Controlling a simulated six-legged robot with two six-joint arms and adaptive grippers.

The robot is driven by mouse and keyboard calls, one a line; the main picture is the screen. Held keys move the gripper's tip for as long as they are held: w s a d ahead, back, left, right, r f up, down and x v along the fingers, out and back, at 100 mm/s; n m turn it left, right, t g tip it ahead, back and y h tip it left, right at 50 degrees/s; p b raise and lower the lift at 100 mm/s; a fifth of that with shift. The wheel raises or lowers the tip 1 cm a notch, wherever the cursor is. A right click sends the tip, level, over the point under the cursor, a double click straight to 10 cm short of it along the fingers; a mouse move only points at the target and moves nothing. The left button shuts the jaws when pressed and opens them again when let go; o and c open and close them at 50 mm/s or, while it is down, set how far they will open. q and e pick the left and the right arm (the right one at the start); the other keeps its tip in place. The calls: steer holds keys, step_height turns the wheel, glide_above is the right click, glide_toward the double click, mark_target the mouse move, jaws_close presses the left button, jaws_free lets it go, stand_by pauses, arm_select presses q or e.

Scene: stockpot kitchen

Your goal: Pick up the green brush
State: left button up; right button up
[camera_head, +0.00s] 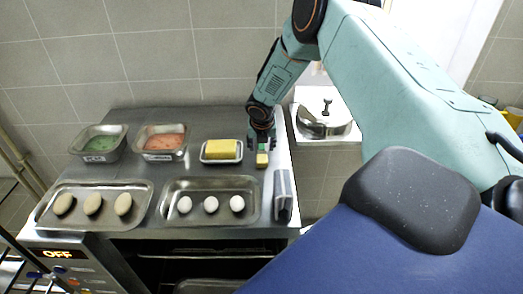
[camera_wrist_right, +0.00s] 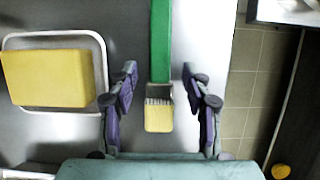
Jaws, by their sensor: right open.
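The green brush lies on the steel counter. Its long green handle (camera_wrist_right: 160,40) and yellow end (camera_wrist_right: 158,119) show in the right wrist view, and only its near end (camera_head: 262,159) shows in the head view, below my gripper. My right gripper (camera_wrist_right: 160,78) is open, with one finger on each side of the brush and a visible gap to it on both sides. In the head view my right gripper (camera_head: 262,137) points down over the brush and hides part of it. My left gripper is in neither view.
A yellow block (camera_head: 222,150) on a white tray lies just left of the brush. Metal containers with green (camera_head: 98,143) and red (camera_head: 165,142) contents and trays of eggs (camera_head: 211,205) and buns (camera_head: 93,204) fill the left. A grey slotted holder (camera_head: 283,192) stands near the counter's right edge.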

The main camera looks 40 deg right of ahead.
steer(key=shift+w+d+f, duration=0.15)
steer(key=shift+f, duration=0.3)
steer(key=shift+c, duration=0.7)
steer(key=shift+r, duration=0.1)
steer(key=c, duration=0.6)
jaws_close()
